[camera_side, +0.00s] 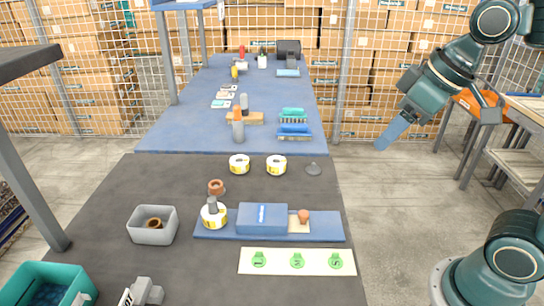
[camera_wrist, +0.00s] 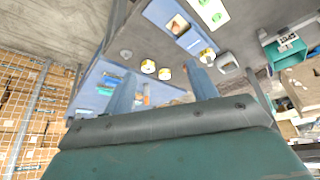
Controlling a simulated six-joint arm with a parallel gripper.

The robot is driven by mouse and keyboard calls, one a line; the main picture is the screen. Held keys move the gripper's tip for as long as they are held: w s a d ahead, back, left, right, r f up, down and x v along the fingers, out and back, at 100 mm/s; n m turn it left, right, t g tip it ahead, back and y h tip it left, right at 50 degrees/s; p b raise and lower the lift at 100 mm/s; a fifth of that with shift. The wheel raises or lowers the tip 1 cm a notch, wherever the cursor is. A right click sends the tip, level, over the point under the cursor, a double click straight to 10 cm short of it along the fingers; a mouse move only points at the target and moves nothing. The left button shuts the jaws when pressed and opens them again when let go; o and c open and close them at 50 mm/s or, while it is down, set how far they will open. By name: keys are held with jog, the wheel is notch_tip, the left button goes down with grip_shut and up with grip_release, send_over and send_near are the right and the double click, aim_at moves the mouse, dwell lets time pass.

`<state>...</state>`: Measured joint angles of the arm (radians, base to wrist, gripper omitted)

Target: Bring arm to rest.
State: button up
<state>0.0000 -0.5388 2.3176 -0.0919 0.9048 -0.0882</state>
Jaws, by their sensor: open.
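My gripper (camera_side: 388,138) is in the air to the right of the dark table in the side view, pointing down and left, clear of everything. In the wrist view my gripper (camera_wrist: 161,70) has two blue fingers spread apart with nothing held between them. From the side the fingers overlap, so the gap is hidden there. The table (camera_side: 120,215) lies beyond the fingers in the wrist view.
A blue board (camera_side: 330,230) carries a blue box (camera_side: 262,218). A white strip with green marks (camera_side: 280,268) lies in front. A grey bin (camera_side: 152,232) and a teal bin (camera_side: 75,275) stand left. Floor (camera_side: 390,190) beneath my gripper looks clear.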

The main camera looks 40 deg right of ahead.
jog(key=s+d+f+m, duration=0.1)
jog(key=s+f+m, duration=0.1)
jog(key=s, duration=0.4)
jog(key=shift+d+f+h, duration=0.3)
jog(key=shift+d+f, duration=0.05)
jog(key=shift+f, duration=0.15)
